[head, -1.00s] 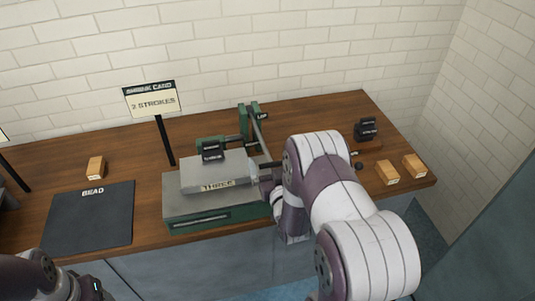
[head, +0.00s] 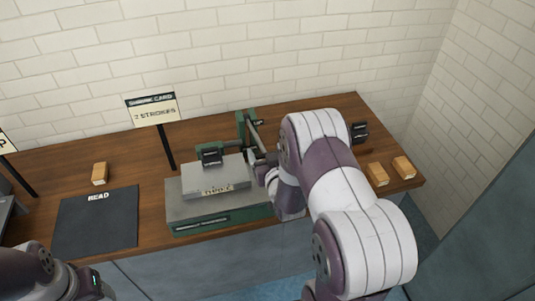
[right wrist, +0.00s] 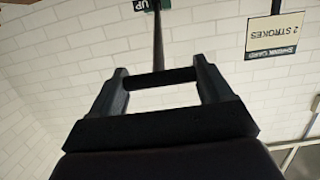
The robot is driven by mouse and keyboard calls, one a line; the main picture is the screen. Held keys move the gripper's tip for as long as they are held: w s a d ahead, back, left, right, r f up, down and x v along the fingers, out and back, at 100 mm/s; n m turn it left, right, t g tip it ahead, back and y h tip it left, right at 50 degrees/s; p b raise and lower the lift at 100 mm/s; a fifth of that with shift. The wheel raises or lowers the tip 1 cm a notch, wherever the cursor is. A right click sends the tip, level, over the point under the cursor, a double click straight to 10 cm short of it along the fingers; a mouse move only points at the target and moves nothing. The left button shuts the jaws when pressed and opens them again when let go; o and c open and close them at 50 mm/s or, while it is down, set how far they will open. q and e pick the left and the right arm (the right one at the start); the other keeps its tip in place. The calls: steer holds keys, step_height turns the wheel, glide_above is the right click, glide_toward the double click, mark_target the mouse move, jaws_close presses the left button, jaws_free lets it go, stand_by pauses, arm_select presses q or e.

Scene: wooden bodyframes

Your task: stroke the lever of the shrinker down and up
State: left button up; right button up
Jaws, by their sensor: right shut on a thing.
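The shrinker (head: 190,209) is a green machine with a grey top, standing on the wooden bench. A smaller grey block (head: 205,180) with a label lies on it. The lever (head: 256,138) slants down from the green post at the back to my right gripper (head: 262,167). In the right wrist view, my right gripper (right wrist: 160,80) is shut on the dark crossbar of the lever handle, and the lever rod (right wrist: 158,45) runs away toward the "UP" label (right wrist: 150,5). My arm hides part of the lever's right side. Only my left arm's end shows at the bottom left; its fingers are out of view.
A card on a post (head: 153,109) reads "2 STROKES" behind the shrinker. Two wooden blocks (head: 377,174) and a dark stand (head: 360,133) are at the right end.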

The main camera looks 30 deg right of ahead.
steer(key=w+r+p, duration=0.1)
steer(key=r, duration=0.1)
steer(key=w+r+g+p, duration=0.1)
steer(key=r+p, duration=0.1)
steer(key=r, duration=0.1)
steer(key=w+r+g+p, duration=0.1)
steer(key=r+p, duration=0.1)
steer(key=shift+d+r+y, duration=0.25)
steer(key=shift+d+y, duration=0.1)
steer(key=shift+y, duration=0.05)
arm_select(q)
step_height(320, 180, up, 8)
steer(key=shift+p, duration=0.4)
arm_select(e)
steer(key=w+d+r+g, duration=0.1)
steer(key=w+r, duration=0.4)
steer(key=shift+w+d+r, duration=0.15)
steer(key=shift+w+r, duration=0.1)
steer(key=shift+r, duration=0.05)
arm_select(q)
steer(key=shift+s+r, duration=0.1)
arm_select(e)
steer(key=o, duration=1.4)
arm_select(q)
step_height(320, 180, down, 4)
steer(key=b, duration=0.4)
steer(key=shift+f, duration=0.25)
arm_select(e)
steer(key=v, duration=1.2)
steer(key=shift+s, duration=0.1)
